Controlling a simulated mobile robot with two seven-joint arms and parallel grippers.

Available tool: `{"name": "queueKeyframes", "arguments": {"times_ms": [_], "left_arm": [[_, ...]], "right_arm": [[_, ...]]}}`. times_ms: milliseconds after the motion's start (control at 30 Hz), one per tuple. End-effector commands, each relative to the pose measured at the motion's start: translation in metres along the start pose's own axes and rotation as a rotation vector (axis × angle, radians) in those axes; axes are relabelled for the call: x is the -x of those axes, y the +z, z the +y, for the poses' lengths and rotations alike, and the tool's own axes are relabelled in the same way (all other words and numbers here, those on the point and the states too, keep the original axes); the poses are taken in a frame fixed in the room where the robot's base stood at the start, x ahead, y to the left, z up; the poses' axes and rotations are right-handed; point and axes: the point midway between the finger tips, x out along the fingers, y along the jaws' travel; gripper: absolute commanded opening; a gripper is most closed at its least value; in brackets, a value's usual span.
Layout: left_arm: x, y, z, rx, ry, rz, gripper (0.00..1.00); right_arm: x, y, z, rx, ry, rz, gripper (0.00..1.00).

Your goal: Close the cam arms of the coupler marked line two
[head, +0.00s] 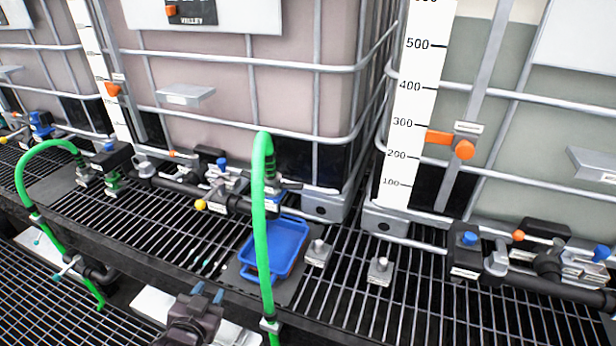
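A green hose (262,215) arches up in the middle of the head view and runs down in front of the rack. Its back end meets a dark coupler (274,197) with blue parts at the pipe of the middle tote. A grey lever (315,189) sticks out to the right there. A second green hose (48,146) ends near another coupler (112,180) at left. The labels are too small to tell which is line two. My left gripper (208,292) is low in the view, its blue-tipped fingers apart and empty, in front of and below the middle coupler. My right gripper is out of view.
A blue tray (283,243) lies under the middle coupler. Two metal fittings (318,252) (379,270) stand on the black grating to its right. Caged totes (240,90) stand behind. A dark pipe with valves (545,285) crosses at right. The rack's front edge (130,258) lies behind my gripper.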

Motion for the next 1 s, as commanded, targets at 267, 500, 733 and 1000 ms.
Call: {"name": "queueKeyframes", "arguments": {"times_ms": [267,500,733,1000], "left_arm": [[-0.06,-0.093,0.024,-0.258,0.026,0.154,0.37],[-0.103,-0.161,0.054,-0.59,0.016,0.281,0.37],[-0.13,-0.188,0.081,-0.947,-0.015,0.372,0.37],[-0.137,-0.184,0.092,-1.112,-0.031,0.399,0.37]], "right_arm": [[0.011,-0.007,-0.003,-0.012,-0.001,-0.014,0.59],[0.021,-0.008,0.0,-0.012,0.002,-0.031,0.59],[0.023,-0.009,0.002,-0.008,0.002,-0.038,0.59],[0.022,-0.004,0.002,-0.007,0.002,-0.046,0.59]]}}
